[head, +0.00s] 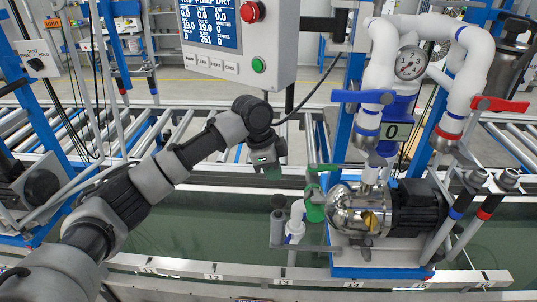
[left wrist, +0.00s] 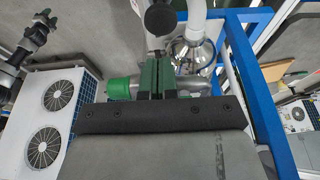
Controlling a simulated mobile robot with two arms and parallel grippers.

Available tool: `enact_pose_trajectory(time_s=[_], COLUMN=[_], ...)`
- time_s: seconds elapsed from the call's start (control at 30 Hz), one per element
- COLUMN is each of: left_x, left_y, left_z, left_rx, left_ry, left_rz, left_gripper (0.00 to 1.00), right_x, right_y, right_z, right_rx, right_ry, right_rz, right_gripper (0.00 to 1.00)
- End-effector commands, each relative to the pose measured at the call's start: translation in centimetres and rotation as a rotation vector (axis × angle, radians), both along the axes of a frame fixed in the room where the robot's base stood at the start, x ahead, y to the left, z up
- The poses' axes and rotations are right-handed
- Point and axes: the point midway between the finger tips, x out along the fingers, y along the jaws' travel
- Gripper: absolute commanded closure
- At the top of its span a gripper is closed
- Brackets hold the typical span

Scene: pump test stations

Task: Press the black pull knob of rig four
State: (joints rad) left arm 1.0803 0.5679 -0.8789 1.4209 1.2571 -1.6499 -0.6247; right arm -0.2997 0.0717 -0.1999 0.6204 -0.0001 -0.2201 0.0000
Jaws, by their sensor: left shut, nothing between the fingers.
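My left gripper (head: 271,171) points down from the bent arm in the head view. Its two dark green fingers (left wrist: 156,78) are together with nothing between them. A dark rounded knob (head: 279,202) stands below the fingertips in the head view, left of the green valve part (head: 315,204). There is a visible gap between it and the fingers. A black round knob (left wrist: 160,18) shows at the top of the left wrist view, past the fingertips. I cannot tell for sure that both are the same knob.
A shiny pump (head: 350,208) with a black motor stands right of the gripper, under white pipes with blue (head: 362,97) and red (head: 500,104) handles. A control box (head: 240,40) hangs above the arm. A blue frame (left wrist: 262,80) rises at the right in the wrist view.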

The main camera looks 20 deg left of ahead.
Motion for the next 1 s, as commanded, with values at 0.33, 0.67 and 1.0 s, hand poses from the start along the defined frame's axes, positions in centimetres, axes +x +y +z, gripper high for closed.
enact_pose_trajectory(time_s=[0.33,0.67,1.0], left_x=[0.2,0.2,0.1], left_y=[-0.9,-0.9,-0.9], left_z=[-5.7,-6.9,-8.6], left_rx=[-0.001,-0.001,0.000], left_ry=[0.002,-0.002,0.003], left_rz=[-0.001,-0.002,-0.002], left_gripper=[1.00,1.00,1.00], right_x=[0.0,0.0,0.0], right_y=[-0.7,-0.9,-0.8], right_z=[1.8,1.9,1.3], right_rx=[-0.010,-0.012,-0.011], right_ry=[0.000,0.001,0.001], right_rz=[0.003,0.004,0.003], right_gripper=[0.57,0.57,0.57])
